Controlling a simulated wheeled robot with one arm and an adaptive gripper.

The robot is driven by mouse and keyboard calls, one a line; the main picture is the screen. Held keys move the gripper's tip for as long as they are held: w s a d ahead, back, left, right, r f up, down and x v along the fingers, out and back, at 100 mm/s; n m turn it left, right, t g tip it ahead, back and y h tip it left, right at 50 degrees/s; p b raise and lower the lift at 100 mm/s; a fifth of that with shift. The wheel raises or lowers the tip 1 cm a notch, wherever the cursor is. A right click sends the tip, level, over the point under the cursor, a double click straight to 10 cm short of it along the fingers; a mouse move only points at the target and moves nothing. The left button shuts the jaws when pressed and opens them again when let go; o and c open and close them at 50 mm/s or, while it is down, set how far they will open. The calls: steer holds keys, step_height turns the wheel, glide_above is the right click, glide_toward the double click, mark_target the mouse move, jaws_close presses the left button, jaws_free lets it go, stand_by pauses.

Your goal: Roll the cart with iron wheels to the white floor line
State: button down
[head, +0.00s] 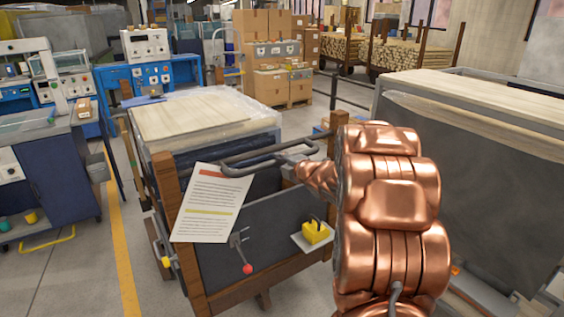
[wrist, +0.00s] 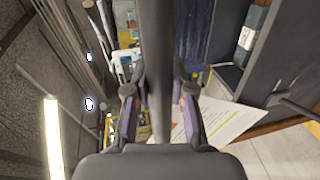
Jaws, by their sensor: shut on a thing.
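A cart (head: 270,215) with wooden corner posts and dark panels stands in front of me in the head view, loaded with pale boards under clear wrap. Its wheels are hidden, so I cannot tell whether they are iron. A dark bar handle (head: 240,170) runs along its near top. My gripper (head: 293,160) is shut on this handle; my copper-coloured arm hides part of the cart's right side. In the wrist view the handle (wrist: 158,45) passes between the fingers of my gripper (wrist: 160,100). I see no white floor line.
A paper sheet (head: 210,203), a red-knobbed lever (head: 243,255) and a yellow block (head: 316,232) are on the cart's near side. A large grey bin (head: 480,190) stands close on the right. A blue workbench (head: 60,165) and yellow floor line (head: 125,265) lie left. Stacked cartons (head: 268,50) stand behind.

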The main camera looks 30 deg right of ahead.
steer(key=c, duration=1)
jaws_free()
steer(key=shift+o, duration=0.2)
steer(key=s+r, duration=0.2)
steer(key=s, duration=0.9)
steer(key=shift+s+r, duration=0.15)
steer(key=shift+s, duration=0.25)
steer(key=shift+a, duration=0.15)
